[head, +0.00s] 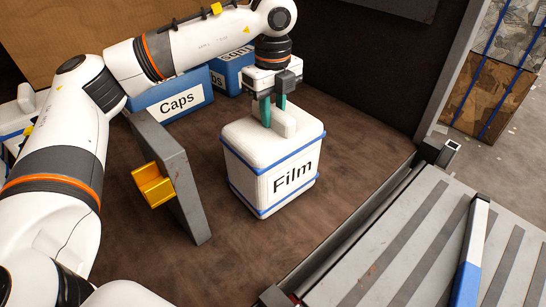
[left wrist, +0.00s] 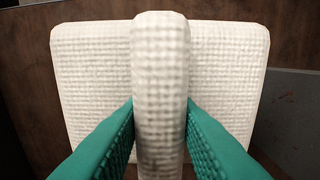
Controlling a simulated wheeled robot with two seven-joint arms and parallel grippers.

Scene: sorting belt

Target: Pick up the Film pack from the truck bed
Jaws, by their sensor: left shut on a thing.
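The Film pack (head: 275,170) is a white woven cube with blue edge bands and a "Film" label, upright on the brown truck bed (head: 240,255) in the head view. My left gripper (head: 272,112) is above it with green fingers on either side of the handle on its top. In the left wrist view the pack (left wrist: 90,75) fills the middle, and the left gripper (left wrist: 160,125) is shut on its raised handle, one finger against each side. I cannot tell whether the pack's underside touches the bed. My right gripper is not in view.
A blue "Caps" box (head: 178,100) and another blue box (head: 232,70) stand behind at the left. A grey upright panel (head: 172,175) with a yellow bracket (head: 152,185) is left of the pack. A slatted grey surface (head: 420,245) lies at right. Bed floor in front is clear.

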